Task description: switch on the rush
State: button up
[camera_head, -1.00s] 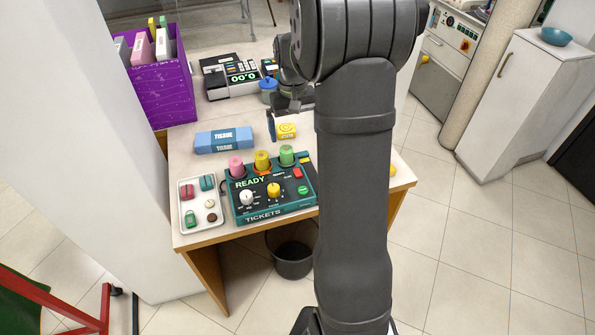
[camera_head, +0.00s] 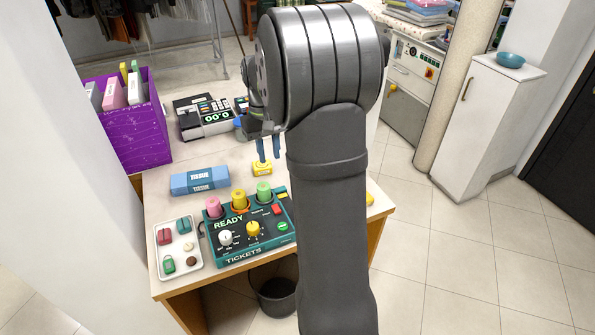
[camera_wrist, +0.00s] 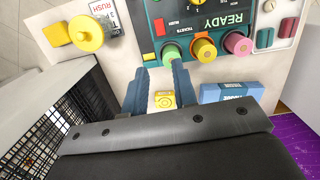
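A teal ticket panel (camera_head: 247,228) marked READY stands on the desk, with knobs and a small red switch (camera_head: 277,210). A round yellow knob or button (camera_wrist: 87,33) sits beside a label reading RUSH (camera_wrist: 103,8) in the wrist view. In the head view a yellow bit (camera_head: 369,198) shows at the desk's right edge, mostly behind my arm. My gripper (camera_wrist: 160,68) is open and empty, blue fingers apart. In the head view the gripper (camera_head: 268,157) hangs above the desk behind the panel.
A small yellow box (camera_head: 262,168) lies below my fingers. A blue tissue box (camera_head: 200,181) lies left of it. Pink, yellow and green spools (camera_head: 264,192) stand along the panel's back. A white tray (camera_head: 194,271) holds small items. A card terminal (camera_head: 205,117) and purple bin (camera_head: 135,138) stand behind.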

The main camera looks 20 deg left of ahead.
jog(key=shift+n, duration=0.5)
jog(key=c, duration=0.3)
jog(key=shift+d+f+n, duration=0.1)
jog(key=shift+f+n, duration=0.1)
jog(key=shift+n, duration=0.4)
grip_shut()
jog(key=n, duration=0.5)
jog(key=f+n, duration=0.1)
jog(key=n, duration=0.4)
jog(key=s+d+f+n, duration=0.1)
jog(key=n, duration=0.4)
jog(key=shift+f, duration=0.15)
